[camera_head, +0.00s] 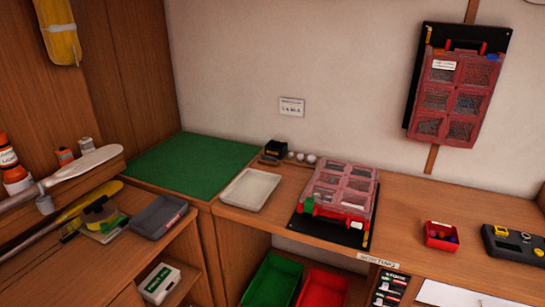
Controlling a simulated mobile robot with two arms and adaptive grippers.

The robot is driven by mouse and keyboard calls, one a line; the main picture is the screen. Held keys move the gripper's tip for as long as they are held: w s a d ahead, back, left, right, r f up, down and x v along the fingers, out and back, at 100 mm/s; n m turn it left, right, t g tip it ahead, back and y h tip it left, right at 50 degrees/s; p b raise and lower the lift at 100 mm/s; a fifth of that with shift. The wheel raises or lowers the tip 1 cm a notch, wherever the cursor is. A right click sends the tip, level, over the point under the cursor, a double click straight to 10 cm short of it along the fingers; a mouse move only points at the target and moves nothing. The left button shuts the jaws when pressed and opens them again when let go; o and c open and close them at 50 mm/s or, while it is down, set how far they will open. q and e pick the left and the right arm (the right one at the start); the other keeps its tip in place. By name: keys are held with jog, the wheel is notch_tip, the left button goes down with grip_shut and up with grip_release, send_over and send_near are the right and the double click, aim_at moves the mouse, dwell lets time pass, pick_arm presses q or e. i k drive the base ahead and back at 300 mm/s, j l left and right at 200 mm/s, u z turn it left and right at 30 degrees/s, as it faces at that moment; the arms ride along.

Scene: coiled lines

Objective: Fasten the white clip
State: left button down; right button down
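A red organizer case (341,187) with clear compartments lies on a black board on the wooden counter, in the middle of the view. A green piece (309,205) and a red handle show at its front edge. A small white patch also shows at that edge; I cannot tell whether it is a clip or a label. A second red case (457,92) hangs on a black board on the wall, with a white label on it. I cannot make out a white clip for certain on either case. Neither of my grippers is in view.
A pale tray (249,190) and a green mat (187,166) lie left of the lying case. A small red bin (441,236) and a dark yellow-marked device (514,243) stand at right. Green (272,281) and red bins sit below. A grey tray (158,217) is at left.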

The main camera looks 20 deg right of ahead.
aim_at(357, 225)
jog(key=z, duration=1.3)
